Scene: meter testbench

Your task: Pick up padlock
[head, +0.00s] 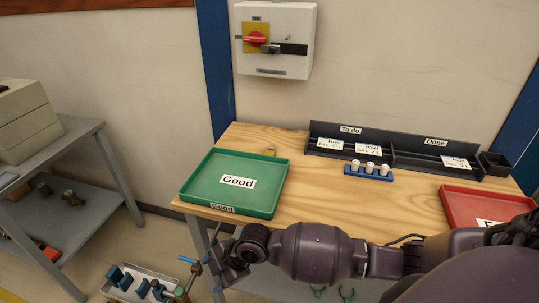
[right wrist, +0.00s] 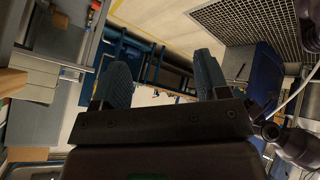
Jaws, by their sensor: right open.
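A small brass-coloured item (head: 270,150), which looks like the padlock, sits on the wooden table just behind the green tray's back right corner. It is too small to make out clearly. My right gripper (head: 213,268) is at the table's front edge, below and in front of the green tray, well apart from that item. In the right wrist view, my right gripper (right wrist: 160,75) has its two fingers spread with nothing between them. I cannot make out a padlock in the right wrist view. My left gripper does not show.
A green "Good" tray (head: 262,200) fills the table's left side; a red tray (head: 460,208) is at right. A blue holder (head: 368,174) with white pieces stands before the black "To do"/"Done" rack (head: 390,158). A switch box (head: 298,60) hangs above. The table's middle is clear.

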